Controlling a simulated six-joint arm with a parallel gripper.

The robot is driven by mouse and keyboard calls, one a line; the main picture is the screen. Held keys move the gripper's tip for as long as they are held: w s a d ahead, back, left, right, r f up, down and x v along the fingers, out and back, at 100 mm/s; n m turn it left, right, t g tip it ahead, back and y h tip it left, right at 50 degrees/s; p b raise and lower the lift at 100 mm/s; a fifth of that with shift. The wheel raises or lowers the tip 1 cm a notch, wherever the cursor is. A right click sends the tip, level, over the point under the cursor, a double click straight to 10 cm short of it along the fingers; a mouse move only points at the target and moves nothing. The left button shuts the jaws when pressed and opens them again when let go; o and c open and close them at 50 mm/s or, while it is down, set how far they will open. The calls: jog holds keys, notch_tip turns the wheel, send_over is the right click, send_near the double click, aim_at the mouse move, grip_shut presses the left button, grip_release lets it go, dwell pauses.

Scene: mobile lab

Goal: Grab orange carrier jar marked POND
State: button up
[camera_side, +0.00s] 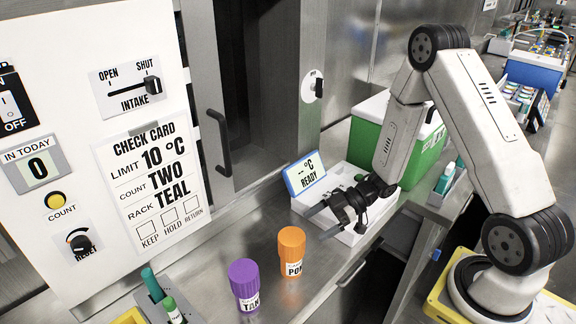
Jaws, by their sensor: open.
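The orange carrier jar (291,252) stands upright on the steel counter. Its white label is partly turned away, with "PO" and part of another letter readable. A purple jar (245,284) with a label that seems to read "TAN" stands in front of it to the left. My gripper (318,222) is open and empty. It is above and to the right of the orange jar, apart from it, with its fingers pointing left and down.
Teal and green tubes (172,308) are at the front left. The counter's front edge is close to the jars' right.

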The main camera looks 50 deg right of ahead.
aim_at(301, 234)
jog(key=shift+s, duration=0.15)
jog(key=shift+a, duration=0.1)
jog(key=shift+x, duration=1.3)
jog(key=shift+x, duration=2.6)
jog(key=shift+r, duration=0.1)
grip_shut()
jog(key=shift+r, duration=0.15)
